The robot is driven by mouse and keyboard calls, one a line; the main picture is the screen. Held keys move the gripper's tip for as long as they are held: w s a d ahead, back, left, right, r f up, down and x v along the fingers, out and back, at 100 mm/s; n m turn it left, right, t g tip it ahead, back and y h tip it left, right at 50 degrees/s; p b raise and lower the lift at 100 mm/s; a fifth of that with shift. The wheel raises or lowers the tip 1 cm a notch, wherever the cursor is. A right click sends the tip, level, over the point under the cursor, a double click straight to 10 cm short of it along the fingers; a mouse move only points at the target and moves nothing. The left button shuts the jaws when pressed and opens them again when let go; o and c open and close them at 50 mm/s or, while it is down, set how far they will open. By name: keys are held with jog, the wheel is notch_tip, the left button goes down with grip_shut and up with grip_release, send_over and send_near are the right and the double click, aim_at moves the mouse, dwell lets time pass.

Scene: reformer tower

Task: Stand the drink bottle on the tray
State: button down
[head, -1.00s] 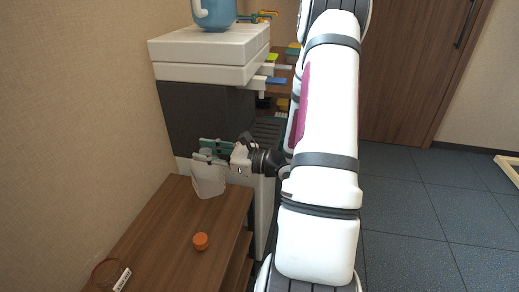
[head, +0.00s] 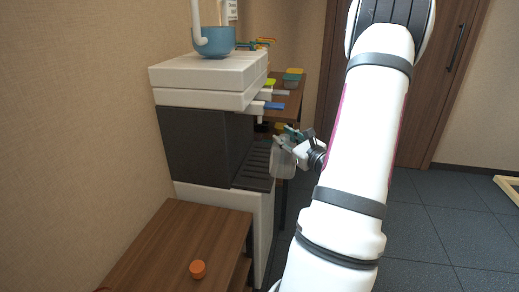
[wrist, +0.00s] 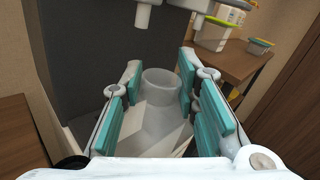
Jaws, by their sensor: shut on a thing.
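The drink bottle (head: 283,163) is pale and translucent, with an open neck and no cap on it. It looks roughly upright. My gripper (head: 288,138) is shut on it, and in the wrist view the teal finger pads sit on both sides of the bottle (wrist: 160,112). The tray (head: 257,167) is the dark slatted ledge at the foot of the dispenser. The bottle is at the tray's right edge in the head view, seemingly held clear of it. Its lower end is partly hidden in the wrist view, and I cannot tell its height above the slats.
A nozzle (wrist: 142,16) hangs above the bottle. A wooden table (head: 190,235) holds an orange cap (head: 198,269). Containers (wrist: 215,33) stand on a shelf behind.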

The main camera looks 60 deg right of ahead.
jog(key=w+f+b, duration=0.3)
jog(key=w+f, duration=0.1)
jog(key=w, duration=0.6)
jog(key=shift+d+f, duration=0.2)
jog(key=shift+d, duration=0.15)
jog(key=shift+f, duration=0.15)
jog(key=c, duration=1.2)
grip_release()
